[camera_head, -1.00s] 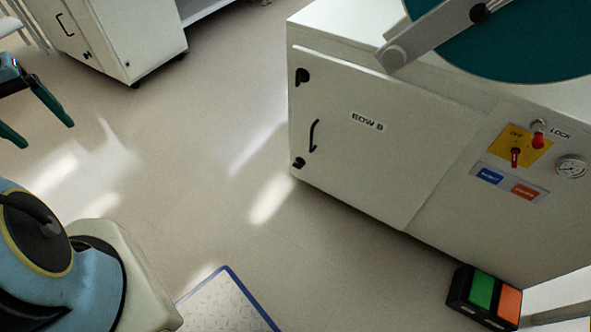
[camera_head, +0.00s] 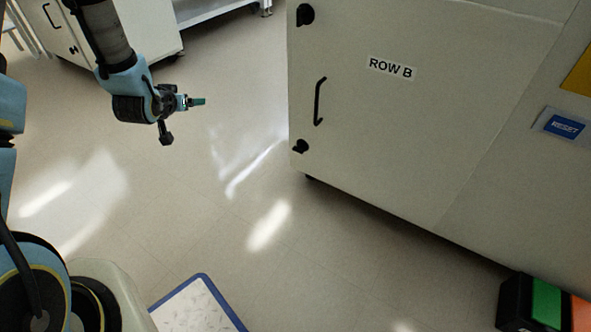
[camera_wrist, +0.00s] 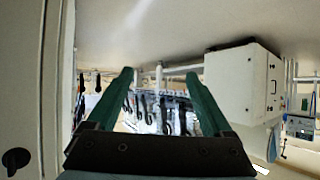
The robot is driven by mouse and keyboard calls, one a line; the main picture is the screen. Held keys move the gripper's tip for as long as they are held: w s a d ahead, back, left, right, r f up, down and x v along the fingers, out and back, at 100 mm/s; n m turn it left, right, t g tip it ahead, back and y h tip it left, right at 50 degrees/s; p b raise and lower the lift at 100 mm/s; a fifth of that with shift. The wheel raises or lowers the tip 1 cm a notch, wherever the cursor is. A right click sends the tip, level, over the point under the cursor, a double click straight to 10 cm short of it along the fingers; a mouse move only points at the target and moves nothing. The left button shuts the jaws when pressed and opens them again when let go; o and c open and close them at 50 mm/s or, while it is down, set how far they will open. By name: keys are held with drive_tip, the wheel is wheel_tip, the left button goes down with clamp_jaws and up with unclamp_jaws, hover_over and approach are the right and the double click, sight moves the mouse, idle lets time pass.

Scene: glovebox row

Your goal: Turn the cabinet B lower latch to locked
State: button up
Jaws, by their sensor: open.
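The cabinet marked ROW B (camera_head: 390,120) stands at the right in the head view, its door closed. Its lower latch (camera_head: 300,146) is a small black knob near the door's lower left corner, below a black handle (camera_head: 319,101). The upper latch (camera_head: 305,14) is a similar black knob. The lower latch's exact turn is too small to tell. My gripper (camera_head: 198,101) is left of the door, apart from it. In the wrist view my gripper (camera_wrist: 160,85) is open with nothing between its green fingers. A black latch (camera_wrist: 15,160) shows at the lower left there; which one is unclear.
Another white cabinet (camera_head: 130,35) stands at the back left. A blue-edged mat (camera_head: 195,308) lies on the floor in front. A green and orange pedal box (camera_head: 545,303) is at the lower right.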

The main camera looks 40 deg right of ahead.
drive_tip(key=s+d+f+m+h+b, duration=0.2)
drive_tip(key=s+d+f+h+b, duration=0.15)
drive_tip(key=d+f+b, duration=0.35)
drive_tip(key=s+d+f+m+h+b, duration=0.1)
drive_tip(key=s+d+f+h+b, duration=0.2)
drive_tip(key=f, duration=0.6)
drive_tip(key=m+g+h+b, duration=0.3)
drive_tip(key=g+b, duration=0.1)
drive_tip(key=b, duration=0.4)
approach(297, 151)
drive_tip(key=b+x, duration=0.4)
drive_tip(key=x, duration=0.4)
drive_tip(key=shift+w+d+f, duration=0.1)
drive_tip(key=shift+d+f, duration=0.05)
drive_tip(key=shift+d, duration=0.05)
drive_tip(key=shift+w+d, duration=0.1)
drive_tip(key=shift+d, duration=0.35)
clamp_jaws()
